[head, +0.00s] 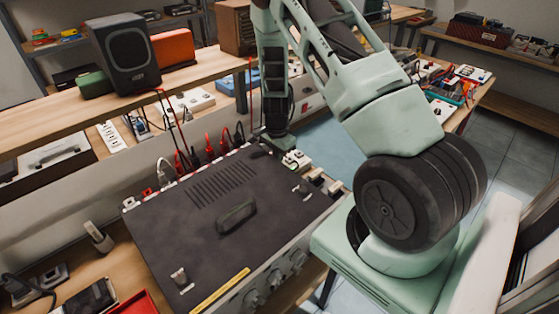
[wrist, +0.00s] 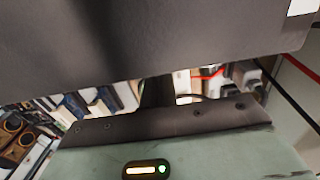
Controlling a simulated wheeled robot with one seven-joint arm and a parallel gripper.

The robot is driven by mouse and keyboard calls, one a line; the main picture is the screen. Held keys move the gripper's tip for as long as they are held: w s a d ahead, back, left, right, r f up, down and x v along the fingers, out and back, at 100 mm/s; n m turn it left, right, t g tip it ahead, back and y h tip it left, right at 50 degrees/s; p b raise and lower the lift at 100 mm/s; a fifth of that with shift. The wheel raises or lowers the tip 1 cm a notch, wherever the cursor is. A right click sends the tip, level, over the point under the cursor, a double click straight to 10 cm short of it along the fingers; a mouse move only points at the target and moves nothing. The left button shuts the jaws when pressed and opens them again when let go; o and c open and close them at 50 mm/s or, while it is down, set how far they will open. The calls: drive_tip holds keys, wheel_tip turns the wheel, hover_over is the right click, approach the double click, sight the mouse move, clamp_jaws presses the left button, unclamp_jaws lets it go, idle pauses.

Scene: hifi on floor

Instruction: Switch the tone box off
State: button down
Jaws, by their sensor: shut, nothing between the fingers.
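A large dark box (head: 170,225) with a slotted, handled top and several knobs (head: 275,285) along its front edge fills the lower middle of the head view; I take it for the tone box. Small switch-like parts sit on its top, one near the front left (head: 180,278) and one at the right (head: 302,190). I cannot read their positions. My gripper (wrist: 158,92) is shut and empty. In the head view my arm comes down at the box's back right corner, with the fingertips hidden. A dark grey surface (wrist: 150,35) fills the top of the wrist view, close to the fingers.
Red, black and white cables (head: 205,150) rise along the box's back edge. A dark speaker (head: 125,55) and an orange case (head: 172,47) stand on the shelf behind. A handheld device (head: 97,236) and a red tray (head: 135,303) lie at the left. Floor shows at the right.

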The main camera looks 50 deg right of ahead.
wheel_tip(320, 180, up, 13)
drive_tip(key=s, duration=0.1)
drive_tip(key=shift+s+r+b, duration=0.15)
drive_tip(key=shift+b, duration=0.3)
drive_tip(key=shift+d, duration=0.1)
drive_tip(key=w+g+b, duration=0.1)
drive_tip(key=w+b, duration=0.1)
drive_tip(key=b, duration=0.2)
drive_tip(key=shift+w+r, duration=0.1)
drive_tip(key=f+p, duration=0.1)
drive_tip(key=f, duration=0.3)
drive_tip(key=s+f+p, duration=0.1)
drive_tip(key=f, duration=0.4)
drive_tip(key=f+p, duration=0.1)
drive_tip(key=f, duration=0.4)
drive_tip(key=shift+s, duration=0.3)
